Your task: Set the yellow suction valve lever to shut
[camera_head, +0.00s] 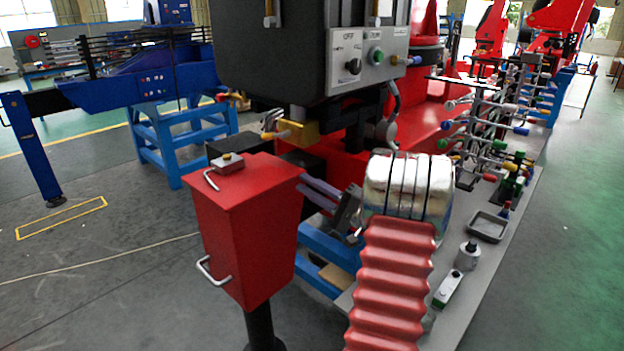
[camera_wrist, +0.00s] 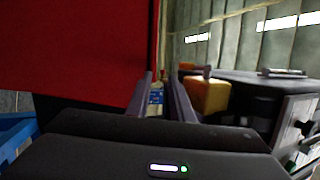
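In the wrist view the yellow block (camera_wrist: 208,95) is to the right of my fingers, with a small reddish part on top; I cannot tell the lever's exact setting. My gripper (camera_head: 304,184) is below the block, its fingers pointing left beside the red box. In the wrist view my gripper (camera_wrist: 161,80) has a gap between its two fingers and holds nothing. A small bottle-like thing (camera_wrist: 156,95) shows through the gap, farther off.
A red box (camera_head: 243,225) on a post stands close left of my fingers. The dark cabinet (camera_head: 290,50) with its grey switch panel (camera_head: 368,60) overhangs the valve. A rack of coloured levers (camera_head: 490,125) stands at right. Open floor lies at left.

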